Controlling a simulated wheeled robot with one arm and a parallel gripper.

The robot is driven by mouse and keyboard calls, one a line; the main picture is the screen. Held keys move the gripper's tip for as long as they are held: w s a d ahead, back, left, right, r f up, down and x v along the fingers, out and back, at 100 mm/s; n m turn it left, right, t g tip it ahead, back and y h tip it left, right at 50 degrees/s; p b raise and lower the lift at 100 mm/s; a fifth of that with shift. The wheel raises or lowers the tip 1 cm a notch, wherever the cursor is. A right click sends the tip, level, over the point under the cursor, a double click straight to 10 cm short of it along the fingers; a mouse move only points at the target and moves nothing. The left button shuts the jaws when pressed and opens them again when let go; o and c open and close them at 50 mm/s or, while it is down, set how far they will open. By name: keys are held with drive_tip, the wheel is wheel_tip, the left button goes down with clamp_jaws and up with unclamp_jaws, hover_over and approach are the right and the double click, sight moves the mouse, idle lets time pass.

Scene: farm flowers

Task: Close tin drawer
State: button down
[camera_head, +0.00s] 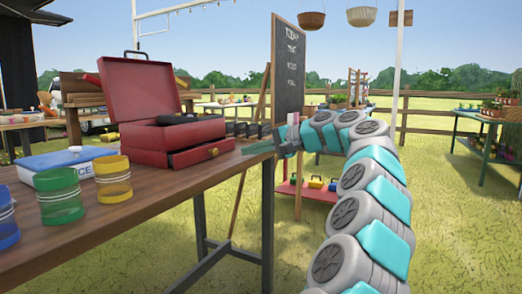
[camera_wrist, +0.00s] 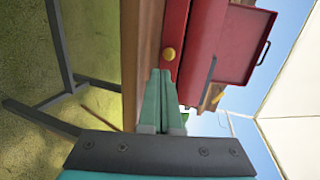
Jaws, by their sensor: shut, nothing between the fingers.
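The red tin (camera_head: 184,131) stands on the wooden table with its lid tilted open. Its drawer (camera_head: 194,156), low on the front, juts out from the body and has a round gold knob (camera_head: 213,152). In the wrist view the drawer front (camera_wrist: 174,22) and the knob (camera_wrist: 169,54) show sideways.
Blue, green (camera_head: 60,196) and yellow (camera_head: 113,179) cups and a blue-and-white box (camera_head: 66,162) stand on the table (camera_head: 150,200) left of the tin. A chalkboard (camera_head: 288,68) stands behind my arm. Grass lies open right of the table.

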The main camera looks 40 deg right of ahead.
sight(217, 152)
drive_tip(key=x, duration=0.6)
drive_tip(key=shift+w+a+r+b, duration=0.2)
drive_tip(key=shift+w+r+b, duration=0.15)
drive_tip(key=shift+w, duration=0.15)
drive_tip(key=shift+w+a, duration=0.25)
drive_tip(key=shift+w, duration=0.2)
drive_tip(key=shift+w+a, duration=0.1)
drive_tip(key=shift+w, duration=0.05)
drive_tip(key=w+p, duration=0.1)
drive_tip(key=w+a+p, duration=0.1)
drive_tip(key=w, duration=0.1)
drive_tip(key=shift+a+r, duration=0.1)
drive_tip(key=f+p+v, duration=0.1)
drive_tip(key=v, duration=1.3)
drive_tip(key=shift+s+f, duration=0.25)
drive_tip(key=shift+s, duration=0.05)
